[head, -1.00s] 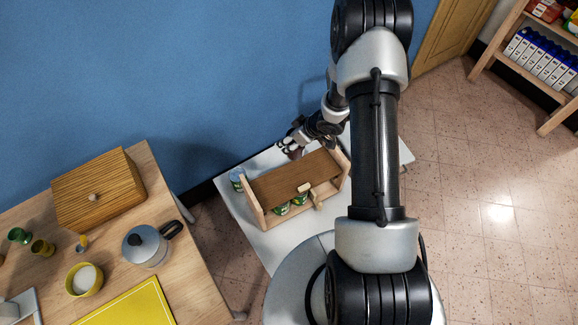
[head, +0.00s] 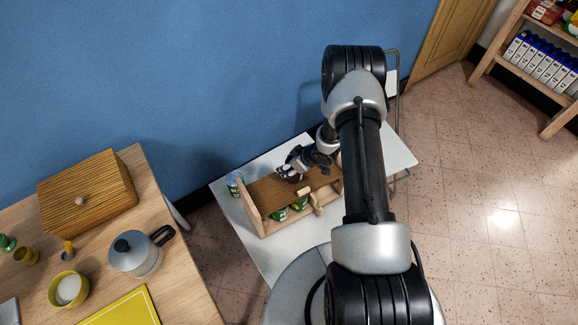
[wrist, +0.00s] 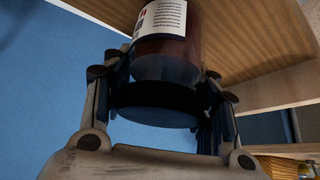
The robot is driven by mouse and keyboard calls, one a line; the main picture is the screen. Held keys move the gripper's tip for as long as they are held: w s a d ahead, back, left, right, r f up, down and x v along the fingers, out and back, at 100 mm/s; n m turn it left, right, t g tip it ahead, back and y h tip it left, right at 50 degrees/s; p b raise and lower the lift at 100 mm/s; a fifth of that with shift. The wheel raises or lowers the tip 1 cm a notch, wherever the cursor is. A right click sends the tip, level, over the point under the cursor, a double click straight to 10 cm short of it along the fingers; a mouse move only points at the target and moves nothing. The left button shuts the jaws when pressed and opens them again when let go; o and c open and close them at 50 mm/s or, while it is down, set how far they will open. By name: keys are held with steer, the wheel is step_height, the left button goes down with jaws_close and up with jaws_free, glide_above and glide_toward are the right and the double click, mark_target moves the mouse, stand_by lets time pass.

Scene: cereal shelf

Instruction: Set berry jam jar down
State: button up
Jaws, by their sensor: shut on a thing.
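The berry jam jar (wrist: 170,48) has dark red contents, a white printed label and a wide dark lid. In the wrist view my gripper (wrist: 163,78) is shut on it, a finger on each side near the lid. In the head view my gripper (head: 290,172) is over the back part of the small wooden shelf's brown top board (head: 268,191); the jar is mostly hidden there. The board (wrist: 265,40) also shows behind the jar in the wrist view. I cannot tell whether the jar touches it.
The shelf stands on a white table (head: 252,239). Green tins (head: 280,213) sit under its board, and a small wooden piece (head: 305,192) is at its front edge. A pale blue tin (head: 235,183) stands left of it.

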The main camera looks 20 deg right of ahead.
steer(key=shift+r, duration=0.15)
steer(key=shift+f, duration=0.2)
steer(key=o, duration=1.4)
